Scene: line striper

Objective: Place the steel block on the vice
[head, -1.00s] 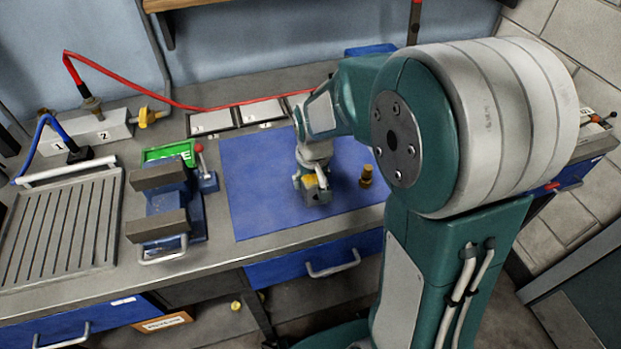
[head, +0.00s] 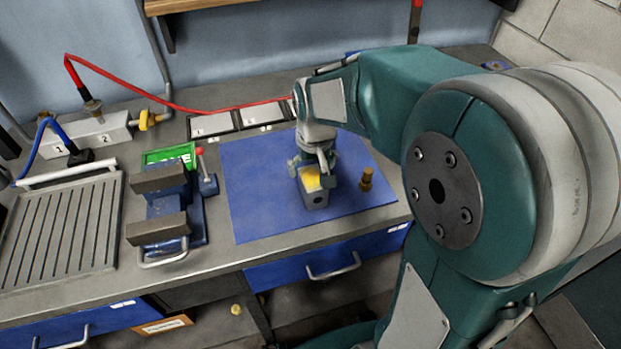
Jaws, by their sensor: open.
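The steel block (head: 315,199) is a small grey block with a dark hole in its front face, sitting on the blue mat (head: 255,205). My gripper (head: 312,172) is open, pointing down directly over the block. A yellow patch shows between the fingers and the block's top; whether the fingers touch the block I cannot tell. The blue vice (head: 168,206) with two grey-brown jaws stands to the left of the mat, its jaws apart with nothing between them.
A small brass piece (head: 366,180) stands on the mat just right of the block. A green tray (head: 168,154) lies behind the vice. A slatted grey rack (head: 60,232) is at the left. A red hose (head: 200,106) runs along the back. The mat's left part is clear.

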